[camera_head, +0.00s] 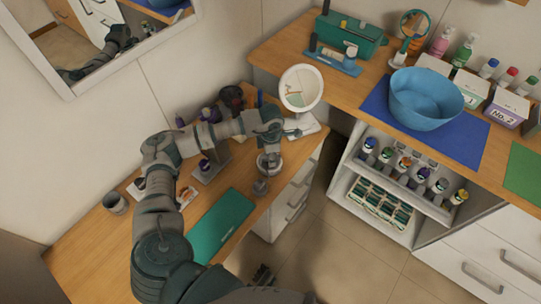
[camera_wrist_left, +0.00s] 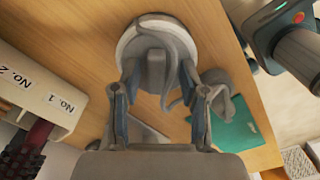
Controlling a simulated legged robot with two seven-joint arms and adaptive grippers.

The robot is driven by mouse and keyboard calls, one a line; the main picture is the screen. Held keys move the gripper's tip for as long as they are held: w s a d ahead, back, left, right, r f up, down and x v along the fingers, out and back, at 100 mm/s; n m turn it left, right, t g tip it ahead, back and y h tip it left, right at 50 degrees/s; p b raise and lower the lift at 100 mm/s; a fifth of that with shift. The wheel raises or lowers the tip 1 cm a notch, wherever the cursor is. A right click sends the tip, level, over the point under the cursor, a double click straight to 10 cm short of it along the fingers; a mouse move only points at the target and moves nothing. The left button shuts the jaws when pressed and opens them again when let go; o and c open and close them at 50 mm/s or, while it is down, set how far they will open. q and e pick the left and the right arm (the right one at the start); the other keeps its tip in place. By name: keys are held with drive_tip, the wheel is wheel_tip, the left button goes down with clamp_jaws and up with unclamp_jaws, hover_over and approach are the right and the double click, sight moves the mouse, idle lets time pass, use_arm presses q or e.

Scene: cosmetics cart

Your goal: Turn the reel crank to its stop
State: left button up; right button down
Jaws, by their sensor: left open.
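The reel (camera_head: 268,164) stands on the wooden desk near its right edge, just below my left gripper (camera_head: 270,140). In the left wrist view the reel shows as a pale round disc (camera_wrist_left: 128,47) with a grey raised part (camera_wrist_left: 155,65) in its middle, which I take to be the crank. My left gripper (camera_wrist_left: 158,85) is open, with one finger on each side of the grey part. I cannot tell whether the fingers touch it.
A round white mirror (camera_head: 301,88) stands close behind my left gripper. A small grey object (camera_head: 260,187) and a green mat (camera_head: 220,222) lie in front of the reel. Labelled boxes (camera_wrist_left: 40,90) are at the left in the wrist view. A blue bowl (camera_head: 425,97) stands on the right counter.

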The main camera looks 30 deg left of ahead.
use_arm(q)
wheel_tip(320, 180, up, 12)
idle(0.5)
